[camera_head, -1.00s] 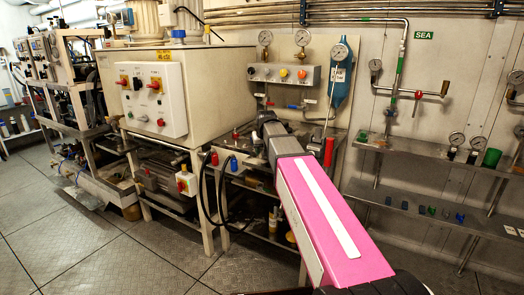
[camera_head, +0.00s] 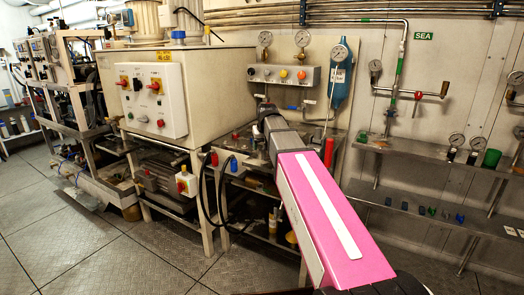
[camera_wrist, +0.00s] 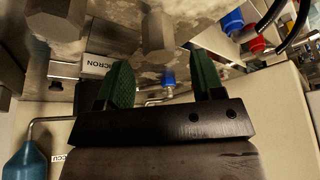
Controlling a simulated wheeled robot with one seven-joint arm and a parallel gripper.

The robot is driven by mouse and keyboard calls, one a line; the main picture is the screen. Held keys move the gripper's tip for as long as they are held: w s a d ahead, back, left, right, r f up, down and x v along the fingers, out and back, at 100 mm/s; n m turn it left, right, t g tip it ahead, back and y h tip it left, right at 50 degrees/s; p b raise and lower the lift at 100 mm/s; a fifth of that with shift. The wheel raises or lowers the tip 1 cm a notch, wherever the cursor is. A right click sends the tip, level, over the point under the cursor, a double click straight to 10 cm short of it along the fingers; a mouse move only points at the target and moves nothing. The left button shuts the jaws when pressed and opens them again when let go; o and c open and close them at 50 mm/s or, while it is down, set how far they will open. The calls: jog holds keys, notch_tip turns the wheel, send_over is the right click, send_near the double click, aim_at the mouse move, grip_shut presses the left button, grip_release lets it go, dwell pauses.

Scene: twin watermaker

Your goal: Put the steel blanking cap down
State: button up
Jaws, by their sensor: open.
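My gripper (camera_wrist: 160,64) is open in the wrist view, with its two green-padded fingers apart and nothing held between them. A hexagonal steel piece (camera_wrist: 158,32), which looks like the steel blanking cap, stands on the worn metal bench top just beyond the fingertips. It appears clear of both fingers. A larger faceted steel piece (camera_wrist: 58,14) is to its left; I cannot tell for certain which one is the cap. In the head view my arm reaches to the bench under the gauge panel, and the cap and fingertips cannot be made out there.
A blue-handled valve (camera_wrist: 168,78) and a block labelled MICRON (camera_wrist: 100,64) are close to the fingers. Blue and red fittings (camera_wrist: 232,22) are at upper right. The blue filter housing (camera_head: 341,88) hangs behind the bench; a red cylinder (camera_head: 328,152) stands beside my wrist.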

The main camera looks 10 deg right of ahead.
jog(key=v, duration=0.8)
jog(key=shift+r, duration=0.2)
jog(key=shift+s, duration=0.1)
jog(key=shift+s, duration=0.1)
